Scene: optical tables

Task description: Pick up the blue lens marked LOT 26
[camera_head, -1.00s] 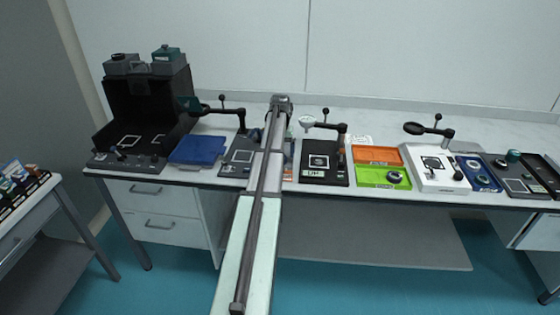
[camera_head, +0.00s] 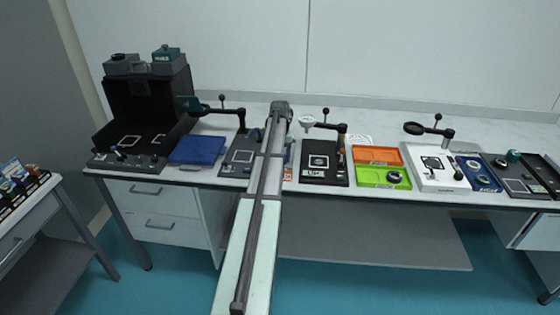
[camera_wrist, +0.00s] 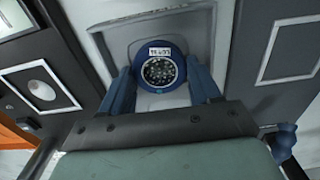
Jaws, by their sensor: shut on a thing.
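In the wrist view a round blue lens (camera_wrist: 160,70) with a dark, speckled centre sits between the two blue fingers of my gripper (camera_wrist: 163,82). The gripper is shut on the lens, one finger at each side. A small white label on the lens rim carries dark characters too small to read surely. A grey tray-like recess (camera_wrist: 205,30) with a pale floor lies behind the lens; I cannot tell whether the lens touches it. In the head view my arm hides the gripper and the lens.
Dark boards flank the recess in the wrist view, the left one with a white square (camera_wrist: 40,88). In the head view, a blue tray (camera_head: 197,150), a dark board (camera_head: 325,172), an orange tray (camera_head: 378,154), a green tray (camera_head: 370,178) and posts with arms crowd the bench.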

